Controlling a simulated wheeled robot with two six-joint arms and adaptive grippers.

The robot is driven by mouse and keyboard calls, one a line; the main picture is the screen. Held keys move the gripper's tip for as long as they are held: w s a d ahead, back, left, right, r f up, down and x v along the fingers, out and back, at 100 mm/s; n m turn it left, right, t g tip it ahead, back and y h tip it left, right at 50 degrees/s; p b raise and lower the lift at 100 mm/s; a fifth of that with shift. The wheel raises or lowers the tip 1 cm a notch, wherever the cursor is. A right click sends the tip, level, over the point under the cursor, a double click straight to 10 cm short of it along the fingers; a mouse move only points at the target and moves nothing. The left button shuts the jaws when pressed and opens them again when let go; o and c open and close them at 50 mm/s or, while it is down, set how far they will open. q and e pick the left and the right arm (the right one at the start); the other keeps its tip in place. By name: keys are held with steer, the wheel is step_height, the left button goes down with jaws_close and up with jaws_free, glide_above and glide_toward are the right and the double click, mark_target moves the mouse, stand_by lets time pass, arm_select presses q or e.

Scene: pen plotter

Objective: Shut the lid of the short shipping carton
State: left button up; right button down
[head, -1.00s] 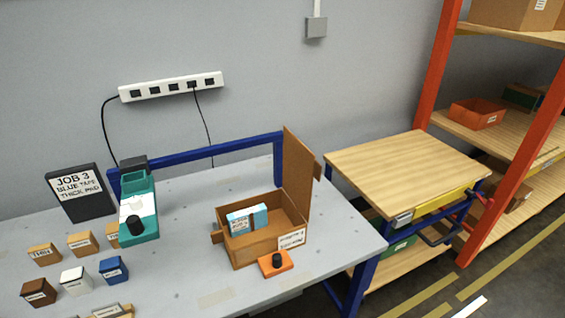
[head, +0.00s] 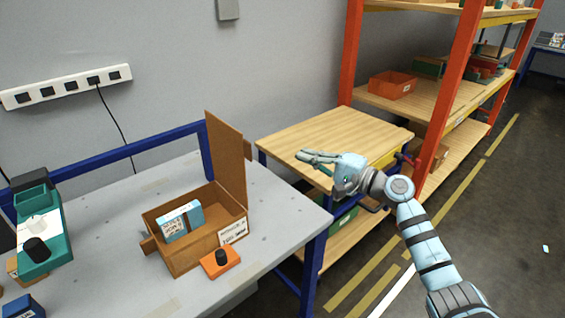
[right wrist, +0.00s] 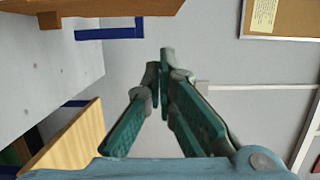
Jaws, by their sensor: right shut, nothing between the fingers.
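The short shipping carton (head: 183,259) stands on the grey table. Its brown lid (head: 227,155) stands upright, open, at the carton's back right. A light blue and white box (head: 183,221) lies inside the carton. My right gripper (head: 303,157) is to the right of the lid, apart from it, over the wooden-topped cart. Its fingers are shut and empty. In the right wrist view the right gripper's fingertips (right wrist: 160,62) meet, and a brown board with a small tab, apparently the lid (right wrist: 110,8), shows at the top edge. My left gripper is out of view.
An orange block with a black knob (head: 220,263) sits before the carton. A teal device (head: 38,262) stands at the left. A blue rail (head: 110,155) runs behind the carton. The wooden-topped cart (head: 290,140) and orange-posted shelves (head: 440,115) stand to the right.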

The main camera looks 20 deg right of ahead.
steer(key=w+a+p, duration=0.2)
steer(key=w+a, duration=0.4)
steer(key=a, duration=0.3)
steer(key=shift+w+p, duration=0.15)
steer(key=shift+p, duration=0.25)
steer(key=shift+w+f, duration=0.1)
steer(key=shift+f, duration=0.05)
steer(key=shift+a, duration=0.15)
